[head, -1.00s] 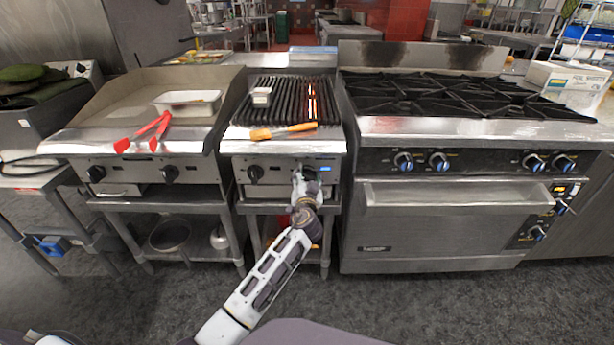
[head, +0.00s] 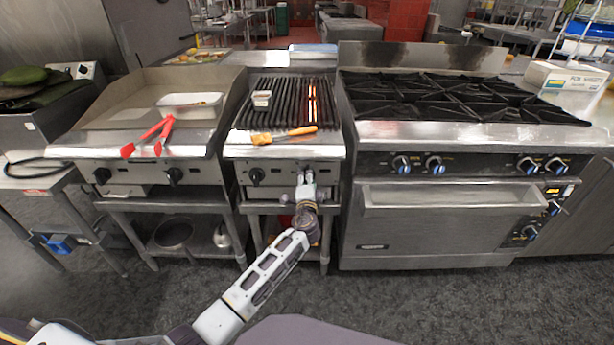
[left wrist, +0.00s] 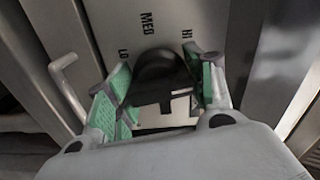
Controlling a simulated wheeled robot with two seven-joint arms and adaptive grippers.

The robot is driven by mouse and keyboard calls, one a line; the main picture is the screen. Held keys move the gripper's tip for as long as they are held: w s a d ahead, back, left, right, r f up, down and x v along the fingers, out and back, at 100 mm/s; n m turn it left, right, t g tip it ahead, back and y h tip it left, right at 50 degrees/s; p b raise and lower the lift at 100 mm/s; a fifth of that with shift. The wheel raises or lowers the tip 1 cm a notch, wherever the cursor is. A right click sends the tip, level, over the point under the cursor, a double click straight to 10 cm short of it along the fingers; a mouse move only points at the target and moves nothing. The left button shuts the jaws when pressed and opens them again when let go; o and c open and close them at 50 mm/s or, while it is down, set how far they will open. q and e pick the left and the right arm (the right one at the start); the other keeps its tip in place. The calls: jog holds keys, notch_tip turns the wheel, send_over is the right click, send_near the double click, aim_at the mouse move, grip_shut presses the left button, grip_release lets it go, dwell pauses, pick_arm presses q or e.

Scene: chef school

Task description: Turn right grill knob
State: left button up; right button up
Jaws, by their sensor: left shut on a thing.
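The grill (head: 330,150) stands in the middle of the head view, between the griddle and the range. Its right knob is hidden behind my left gripper (head: 306,180) at the front panel. In the left wrist view, the black knob (left wrist: 157,68) sits between the green-padded fingers of my left gripper (left wrist: 165,85), which is shut on it. The panel marks LO, MED and HI show around the knob. The grill's left knob (head: 257,175) is free. My right gripper is out of view.
A brush (head: 285,135) and a small container (head: 261,98) lie on the grill top. Red tongs (head: 150,137) and a white tray (head: 190,104) lie on the griddle at left. The range (head: 450,225) stands close at right. The floor in front is clear.

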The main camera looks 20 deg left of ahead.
pick_arm(q)
jog(key=shift+d+m+p, duration=0.1)
jog(key=shift+m+p, duration=0.35)
jog(key=shift+m, duration=0.65)
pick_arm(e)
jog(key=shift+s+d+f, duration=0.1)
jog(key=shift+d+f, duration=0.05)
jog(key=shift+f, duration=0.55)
pick_arm(q)
jog(key=o, duration=1)
jog(key=shift+o, duration=0.2)
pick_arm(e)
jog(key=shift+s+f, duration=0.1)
pick_arm(q)
jog(key=shift+s, duration=0.15)
jog(key=v, duration=1.1)
jog(key=shift+s, duration=0.35)
